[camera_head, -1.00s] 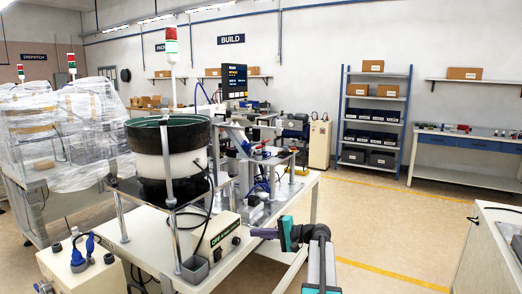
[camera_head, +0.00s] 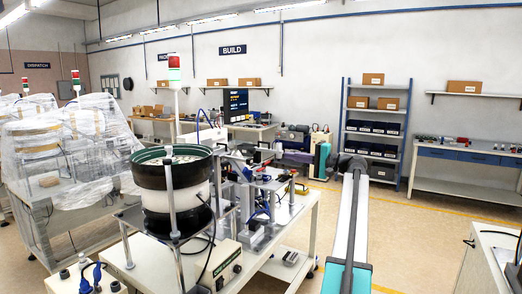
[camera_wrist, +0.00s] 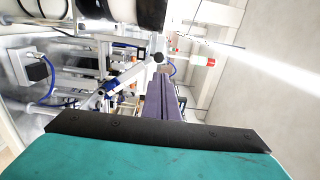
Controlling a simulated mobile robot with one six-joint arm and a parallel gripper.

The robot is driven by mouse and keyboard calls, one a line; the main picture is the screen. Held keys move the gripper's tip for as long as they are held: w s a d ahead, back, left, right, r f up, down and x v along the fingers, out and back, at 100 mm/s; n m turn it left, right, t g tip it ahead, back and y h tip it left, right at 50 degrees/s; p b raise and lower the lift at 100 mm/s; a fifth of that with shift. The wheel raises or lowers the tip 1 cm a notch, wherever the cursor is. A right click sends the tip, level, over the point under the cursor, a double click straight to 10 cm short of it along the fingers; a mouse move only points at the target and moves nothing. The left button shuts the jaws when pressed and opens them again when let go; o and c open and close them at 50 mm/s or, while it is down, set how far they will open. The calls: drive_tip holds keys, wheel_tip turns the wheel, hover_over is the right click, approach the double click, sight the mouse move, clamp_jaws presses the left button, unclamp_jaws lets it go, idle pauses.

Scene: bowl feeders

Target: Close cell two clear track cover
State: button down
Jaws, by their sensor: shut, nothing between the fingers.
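The feeder cell in front of me has a dark-rimmed bowl feeder (camera_head: 172,172) with a green inside and a track assembly (camera_head: 250,185) of metal plates, posts and blue parts to its right. I cannot pick out the clear track cover for certain, nor tell whether it is up or down. My teal gripper (camera_head: 322,160) is raised to the right of the track assembly. In the wrist view, my gripper's purple fingers (camera_wrist: 163,85) are together and empty. The track assembly shows sideways beyond and left of them in that view (camera_wrist: 105,75), apart from the fingers.
A red, white and green signal tower (camera_head: 174,75) rises beside the bowl. A control box (camera_head: 215,268) stands at the bench front. Wrapped machines (camera_head: 60,150) stand left. A blue shelf rack (camera_head: 375,130) stands behind. Open floor (camera_head: 410,235) lies right of my arm.

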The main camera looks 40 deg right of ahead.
drive_tip(key=shift+w, duration=0.1)
drive_tip(key=p, duration=0.5)
approach(254, 150)
drive_tip(key=x, duration=0.4)
drive_tip(key=shift+w+d, duration=0.15)
drive_tip(key=shift+w, duration=0.1)
drive_tip(key=shift+x, duration=1)
drive_tip(key=shift+f, duration=0.15)
